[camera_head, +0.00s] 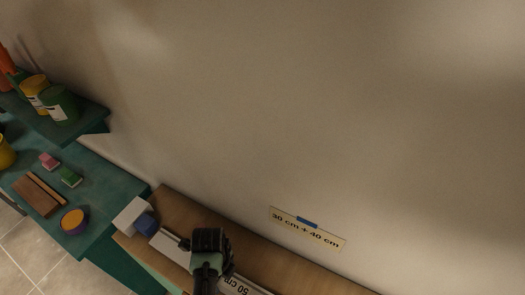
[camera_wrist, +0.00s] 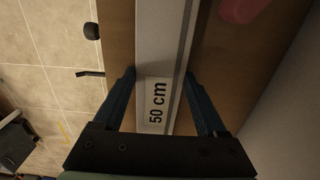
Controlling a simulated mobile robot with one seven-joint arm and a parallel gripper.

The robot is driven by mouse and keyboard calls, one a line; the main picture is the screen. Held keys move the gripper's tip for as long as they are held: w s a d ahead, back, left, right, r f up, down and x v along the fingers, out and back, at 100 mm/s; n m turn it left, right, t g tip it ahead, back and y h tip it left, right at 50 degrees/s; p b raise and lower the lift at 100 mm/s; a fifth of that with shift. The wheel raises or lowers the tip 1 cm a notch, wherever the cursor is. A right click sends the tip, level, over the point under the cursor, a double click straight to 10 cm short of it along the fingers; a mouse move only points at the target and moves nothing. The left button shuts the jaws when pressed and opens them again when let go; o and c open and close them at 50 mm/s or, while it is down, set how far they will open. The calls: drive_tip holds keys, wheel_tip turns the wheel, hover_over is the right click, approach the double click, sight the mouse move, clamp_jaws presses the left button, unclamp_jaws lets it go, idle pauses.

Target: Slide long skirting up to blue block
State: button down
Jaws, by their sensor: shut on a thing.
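The long skirting (camera_head: 172,247) is a white strip marked "50 cm", lying along the wooden worktop by the wall. It also shows in the wrist view (camera_wrist: 162,40), running away between my fingers. My gripper (camera_wrist: 160,74) is shut on the skirting, one finger along each long side, near the label. In the head view my gripper (camera_head: 208,246) covers the strip's middle. The blue block (camera_head: 147,224) sits at the strip's upper left end, against a white block (camera_head: 132,214). The strip's end is close to the blue block; I cannot tell whether they touch.
A paper sign (camera_head: 307,230) reading "30 cm + 40 cm" has blue tape on it. A green bench (camera_head: 105,190) at left holds brown boards, small pink and green blocks and a round tub. A shelf (camera_head: 90,112) above holds cans. A pinkish-red thing (camera_wrist: 240,9) lies right of the strip.

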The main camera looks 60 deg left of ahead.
drive_tip(key=shift+s+a, duration=0.5)
drive_tip(key=shift+a, duration=0.3)
drive_tip(key=shift+w+d, duration=0.1)
drive_tip(key=shift+d, duration=0.05)
unclamp_jaws()
wheel_tip(320, 180, up, 13)
drive_tip(key=b, duration=0.1)
idle(0.4)
idle(0.4)
